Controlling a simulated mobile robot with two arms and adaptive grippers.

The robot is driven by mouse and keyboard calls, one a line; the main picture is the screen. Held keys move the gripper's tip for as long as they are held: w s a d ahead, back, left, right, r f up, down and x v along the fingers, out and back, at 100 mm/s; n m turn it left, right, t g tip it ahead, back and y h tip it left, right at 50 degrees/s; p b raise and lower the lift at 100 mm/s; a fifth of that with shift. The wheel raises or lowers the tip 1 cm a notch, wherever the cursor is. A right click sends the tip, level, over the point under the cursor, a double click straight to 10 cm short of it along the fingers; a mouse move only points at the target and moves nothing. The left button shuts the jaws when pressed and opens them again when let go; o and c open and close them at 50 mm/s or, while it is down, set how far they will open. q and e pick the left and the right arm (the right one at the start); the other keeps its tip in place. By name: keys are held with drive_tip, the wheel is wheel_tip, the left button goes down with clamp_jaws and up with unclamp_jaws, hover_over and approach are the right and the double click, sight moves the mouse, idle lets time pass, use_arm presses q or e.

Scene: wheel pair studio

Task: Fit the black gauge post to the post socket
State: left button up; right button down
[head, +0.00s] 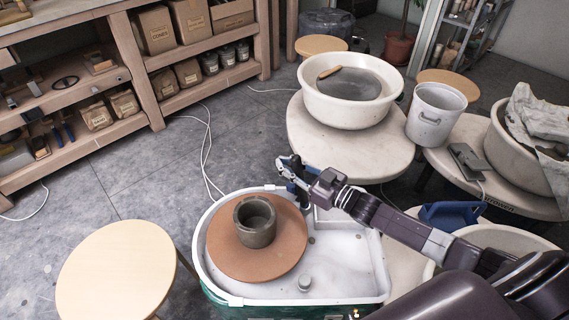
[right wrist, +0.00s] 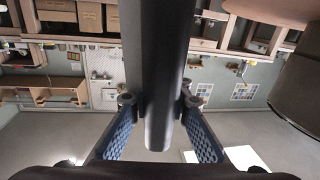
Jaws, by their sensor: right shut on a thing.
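My right gripper (head: 291,172) is above the back rim of the white splash pan (head: 345,287), beside the round brown wheel disc. In the right wrist view the right gripper (right wrist: 160,112) is shut on the black gauge post (right wrist: 157,70), a thick dark cylinder between its blue-padded fingers. The post is hard to make out in the head view. A short grey round fitting (head: 304,283) stands on the pan's front part; I cannot tell whether it is the post socket. My left gripper is not in view.
A grey clay pot (head: 255,221) stands on the brown disc (head: 228,256). A round wooden stool (head: 115,272) is at the left front. A white basin (head: 352,108) and a grey bucket (head: 436,113) are behind. The pan's right part is clear.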

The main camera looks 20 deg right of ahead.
drive_tip(key=shift+f, duration=0.2)
drive_tip(key=c, duration=1.7)
unclamp_jaws()
drive_tip(key=v, duration=1.2)
